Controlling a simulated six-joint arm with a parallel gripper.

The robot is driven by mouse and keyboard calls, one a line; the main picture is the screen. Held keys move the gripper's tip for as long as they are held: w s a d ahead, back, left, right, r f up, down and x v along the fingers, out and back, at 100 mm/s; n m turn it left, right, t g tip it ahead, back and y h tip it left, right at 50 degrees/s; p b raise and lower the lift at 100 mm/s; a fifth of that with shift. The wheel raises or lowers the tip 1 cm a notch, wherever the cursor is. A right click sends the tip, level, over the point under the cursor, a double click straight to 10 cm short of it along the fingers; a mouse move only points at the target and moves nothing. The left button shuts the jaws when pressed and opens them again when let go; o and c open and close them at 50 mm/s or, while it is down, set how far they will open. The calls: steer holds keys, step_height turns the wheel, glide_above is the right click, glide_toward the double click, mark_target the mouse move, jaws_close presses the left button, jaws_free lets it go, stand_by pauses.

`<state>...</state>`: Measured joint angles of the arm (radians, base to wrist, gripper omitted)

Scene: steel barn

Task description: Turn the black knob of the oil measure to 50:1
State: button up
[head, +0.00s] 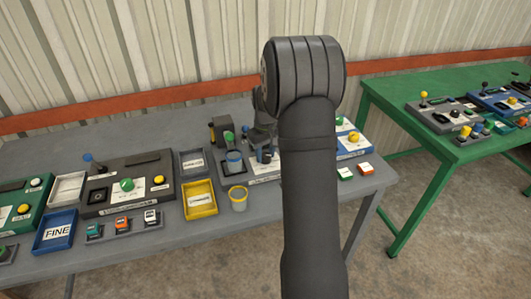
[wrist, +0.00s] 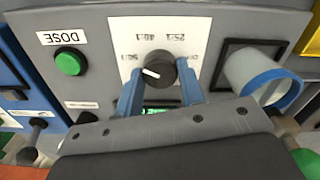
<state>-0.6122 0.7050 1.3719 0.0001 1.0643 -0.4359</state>
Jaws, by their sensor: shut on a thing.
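The black knob (wrist: 160,69) of the oil measure shows in the wrist view on a white dial plate (wrist: 204,30). The dial's labels appear upside down. The knob's white mark points left and slightly up, toward the leftmost label, which looks like 50:1. 40:1 and 25:1 lie along the top; another label at right is partly hidden. My gripper (wrist: 160,82) is shut on the knob, with one blue finger on each side. In the head view my gripper (head: 264,140) is over the oil measure (head: 258,180), and my arm hides part of it.
A green button (wrist: 68,62) labelled DOSE is left of the dial. A clear cup with a blue rim (wrist: 262,78) stands close on the right. In the head view a grey cup with a yellow rim (head: 238,198) and a yellow tray (head: 200,213) stand in front on the grey table.

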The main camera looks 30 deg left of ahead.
mark_target(265, 155)
steer(key=shift+n, duration=1.1)
steer(key=o, duration=1)
step_height(265, 155, up, 17)
steer(key=shift+r, duration=0.2)
steer(key=shift+f, duration=0.15)
